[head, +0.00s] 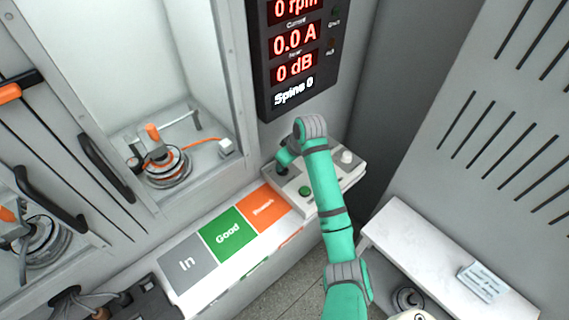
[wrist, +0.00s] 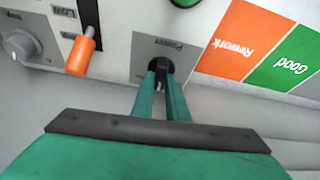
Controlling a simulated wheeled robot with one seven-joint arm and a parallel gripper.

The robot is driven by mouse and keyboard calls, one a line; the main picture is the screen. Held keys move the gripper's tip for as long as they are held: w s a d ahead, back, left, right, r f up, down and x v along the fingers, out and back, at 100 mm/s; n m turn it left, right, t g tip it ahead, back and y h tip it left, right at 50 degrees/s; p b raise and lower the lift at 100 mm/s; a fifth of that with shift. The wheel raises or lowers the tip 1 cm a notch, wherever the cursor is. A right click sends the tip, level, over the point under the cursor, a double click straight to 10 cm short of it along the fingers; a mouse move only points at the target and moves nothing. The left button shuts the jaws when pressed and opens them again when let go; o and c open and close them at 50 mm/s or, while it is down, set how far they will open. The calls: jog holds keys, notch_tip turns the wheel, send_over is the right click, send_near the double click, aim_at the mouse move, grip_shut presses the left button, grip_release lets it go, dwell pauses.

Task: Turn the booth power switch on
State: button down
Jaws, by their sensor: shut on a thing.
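The booth power switch (wrist: 160,66) is a dark round part on a grey label plate at the edge of the pale control panel (wrist: 120,40). Its label appears upside down in the wrist view and seems to read "Power". My gripper (wrist: 162,76) has its two green fingers close together on the switch, shut on it. The fingers hide most of the switch, so its position cannot be told. In the head view my gripper (head: 283,167) is at the panel's left end, and my arm covers part of the panel.
An orange-tipped lever (wrist: 82,55) and a grey knob (wrist: 20,45) are near the switch. The green button (head: 305,190) is on the panel. The display (head: 297,50) above reads zeros. Grey, green and orange pads (head: 228,234) lie left. A motor (head: 166,165) sits in the booth.

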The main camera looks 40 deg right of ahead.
jog(key=shift+w+a+m+h, duration=0.3)
jog(key=shift+a+m+h, duration=0.15)
jog(key=shift+m, duration=0.45)
jog(key=m, duration=0.2)
jog(key=m+h, duration=0.1)
jog(key=m, duration=0.1)
jog(key=shift+s+d+h, duration=0.1)
jog(key=shift+d+h, duration=0.1)
jog(key=shift+h, duration=0.05)
jog(key=shift+s+d+m+g+h, duration=0.1)
jog(key=shift+m+g+h, duration=0.2)
jog(key=shift+m, duration=0.75)
jog(key=shift+s+m+g+h, duration=0.1)
jog(key=shift+m+g+h, duration=0.15)
jog(key=shift+m, duration=0.8)
jog(key=c, duration=1.7)
grip_release()
jog(key=shift+w, duration=0.1)
jog(key=shift+c, duration=0.2)
